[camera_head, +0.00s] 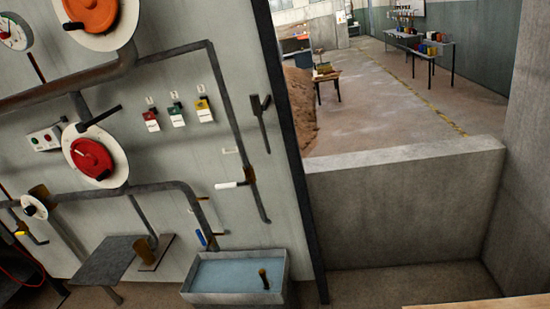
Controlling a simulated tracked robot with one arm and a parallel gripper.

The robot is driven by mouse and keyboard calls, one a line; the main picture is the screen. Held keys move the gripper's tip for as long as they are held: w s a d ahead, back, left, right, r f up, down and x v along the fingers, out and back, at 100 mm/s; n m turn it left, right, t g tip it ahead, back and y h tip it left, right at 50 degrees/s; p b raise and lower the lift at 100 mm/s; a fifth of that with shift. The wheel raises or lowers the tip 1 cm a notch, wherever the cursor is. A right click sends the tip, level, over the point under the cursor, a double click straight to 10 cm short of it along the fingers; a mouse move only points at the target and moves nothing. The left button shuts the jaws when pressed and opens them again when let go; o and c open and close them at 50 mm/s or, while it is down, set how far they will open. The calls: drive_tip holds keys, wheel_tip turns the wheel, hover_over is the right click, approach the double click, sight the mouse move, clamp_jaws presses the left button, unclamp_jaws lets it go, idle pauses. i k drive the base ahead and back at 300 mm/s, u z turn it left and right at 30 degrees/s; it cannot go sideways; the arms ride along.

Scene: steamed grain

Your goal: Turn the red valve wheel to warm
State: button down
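A red valve wheel (91,158) sits on a round white dial plate (117,161) on the grey wall panel at the left. A black lever (98,118) sticks out just above it. Any marks on the dial are too small to read, so I cannot tell the wheel's setting. A second, orange-red wheel (93,13) on a larger white disc is higher up, cut by the top edge. My gripper is not visible in this view.
Dark pipes (150,190) run across the panel. Several coloured tags (177,115) hang on it. A trough of bluish water (236,275) stands below. A low concrete wall (405,210) is at the right, with an open hall and tables (420,45) beyond.

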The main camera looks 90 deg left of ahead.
sight(91, 158)
drive_tip(key=u, duration=0.95)
drive_tip(key=i, duration=0.1)
drive_tip(key=u, duration=2.6)
drive_tip(key=i, duration=1.05)
drive_tip(key=z, duration=1.15)
drive_tip(key=k, duration=0.45)
drive_tip(key=z, duration=0.1)
